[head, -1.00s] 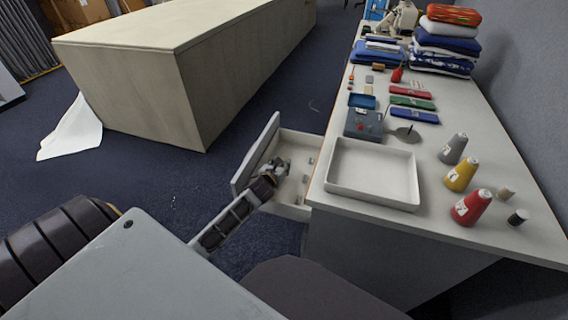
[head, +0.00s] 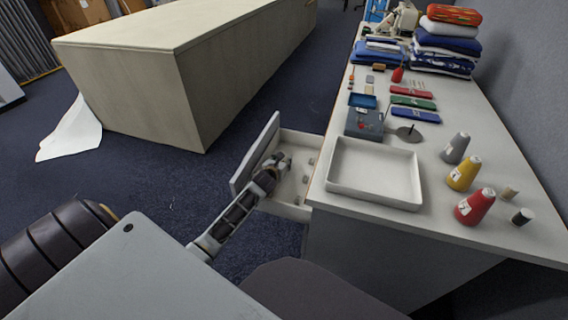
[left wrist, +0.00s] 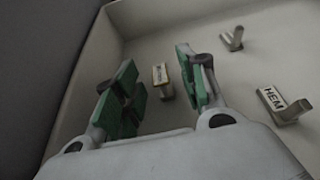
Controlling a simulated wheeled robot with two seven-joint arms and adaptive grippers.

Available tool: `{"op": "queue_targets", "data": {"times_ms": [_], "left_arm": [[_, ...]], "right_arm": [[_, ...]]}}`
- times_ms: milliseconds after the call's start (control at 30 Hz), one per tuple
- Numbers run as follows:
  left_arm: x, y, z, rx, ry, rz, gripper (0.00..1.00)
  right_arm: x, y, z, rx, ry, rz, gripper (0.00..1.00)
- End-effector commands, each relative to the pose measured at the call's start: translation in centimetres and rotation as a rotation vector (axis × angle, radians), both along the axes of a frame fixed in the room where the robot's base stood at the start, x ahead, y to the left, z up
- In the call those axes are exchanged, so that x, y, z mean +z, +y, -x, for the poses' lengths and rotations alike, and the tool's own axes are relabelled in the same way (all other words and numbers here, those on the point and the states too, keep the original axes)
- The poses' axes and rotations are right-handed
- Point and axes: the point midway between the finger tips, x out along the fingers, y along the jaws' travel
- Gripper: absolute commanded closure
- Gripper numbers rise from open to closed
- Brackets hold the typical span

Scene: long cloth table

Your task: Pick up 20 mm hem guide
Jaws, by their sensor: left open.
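An open drawer (head: 255,158) juts out from the table's left side and holds small metal pieces. My left gripper (head: 281,162) is over it, fingers pointing in. In the left wrist view, the open green-padded fingers of the gripper (left wrist: 155,72) stand on either side of a small block with a pale yellowish label (left wrist: 161,75), apparently without touching it; its writing is unreadable. An angled metal piece labelled HEM (left wrist: 284,104) lies to the right, outside the fingers. No 20 mm marking is legible, so I cannot tell which piece is that size. My right gripper is out of view.
Another bracket-like piece (left wrist: 232,39) lies near the drawer's far side. The drawer walls (left wrist: 85,75) rise close to the left finger. On the table above stand a white tray (head: 374,199), thread cones (head: 464,174) and a grey box (head: 365,124).

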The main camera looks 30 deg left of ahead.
Motion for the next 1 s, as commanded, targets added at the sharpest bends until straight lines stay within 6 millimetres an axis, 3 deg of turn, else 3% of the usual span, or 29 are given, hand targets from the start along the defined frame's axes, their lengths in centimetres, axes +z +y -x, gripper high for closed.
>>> {"op": "queue_targets", "data": {"times_ms": [167, 500, 1000], "left_arm": [[0.0, 0.01, 0.01, 0.0, 0.0, 0.0, 0.59], [0.01, 0.01, 0.02, 0.0, 0.0, 0.0, 1.0], [0.47, 0.02, -0.02, 0.0, -0.002, -0.001, 1.0]], "right_arm": [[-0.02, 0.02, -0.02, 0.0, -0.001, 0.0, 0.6], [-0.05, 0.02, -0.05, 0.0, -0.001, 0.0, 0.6], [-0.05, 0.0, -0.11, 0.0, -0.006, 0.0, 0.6]]}}
